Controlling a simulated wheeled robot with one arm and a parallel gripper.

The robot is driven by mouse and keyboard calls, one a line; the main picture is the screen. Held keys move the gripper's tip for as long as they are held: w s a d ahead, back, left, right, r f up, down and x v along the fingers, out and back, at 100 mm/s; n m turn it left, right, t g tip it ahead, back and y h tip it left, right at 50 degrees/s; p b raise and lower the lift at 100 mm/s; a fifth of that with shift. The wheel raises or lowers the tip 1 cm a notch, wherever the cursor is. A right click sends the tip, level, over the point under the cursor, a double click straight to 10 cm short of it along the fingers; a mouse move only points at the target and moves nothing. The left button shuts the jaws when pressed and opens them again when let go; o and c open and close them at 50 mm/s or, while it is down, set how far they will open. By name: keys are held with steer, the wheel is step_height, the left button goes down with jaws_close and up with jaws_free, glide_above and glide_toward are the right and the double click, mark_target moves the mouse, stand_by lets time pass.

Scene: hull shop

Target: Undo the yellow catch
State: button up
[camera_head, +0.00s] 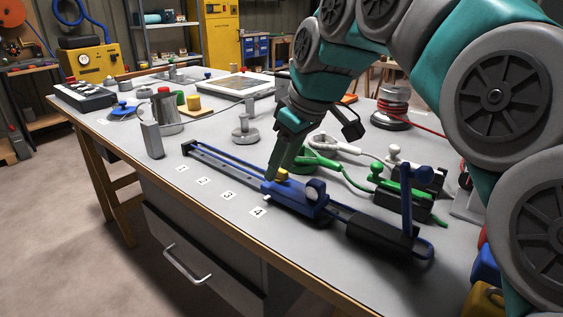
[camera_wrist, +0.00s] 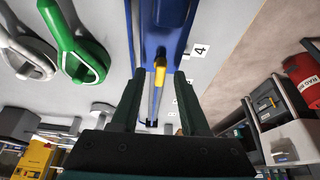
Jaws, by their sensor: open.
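The yellow catch (camera_head: 282,175) sits on top of the blue sliding carriage (camera_head: 296,198), at its left end near the card marked 4. In the wrist view the catch (camera_wrist: 160,72) shows as a small yellow lever between my fingers, with the blue carriage (camera_wrist: 165,38) above it. My gripper (camera_head: 280,172) points down at the catch; it is open, with one finger on each side of the catch in the wrist view (camera_wrist: 158,85). I cannot tell whether a finger touches it. The finger tips partly hide the catch in the head view.
A blue upright handle (camera_head: 407,190) stands at the rail's right end. Green (camera_head: 322,160) and white (camera_head: 335,143) looped handles lie behind the carriage. A metal jug (camera_head: 165,110) and a grey block (camera_head: 152,139) stand to the left. Free tabletop lies in front of the number cards.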

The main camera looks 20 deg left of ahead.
mark_target(292, 187)
steer(key=shift+r, duration=0.15)
steer(key=v, duration=0.7)
steer(key=shift+r, duration=0.2)
steer(key=shift+d, duration=0.1)
stand_by(0.3)
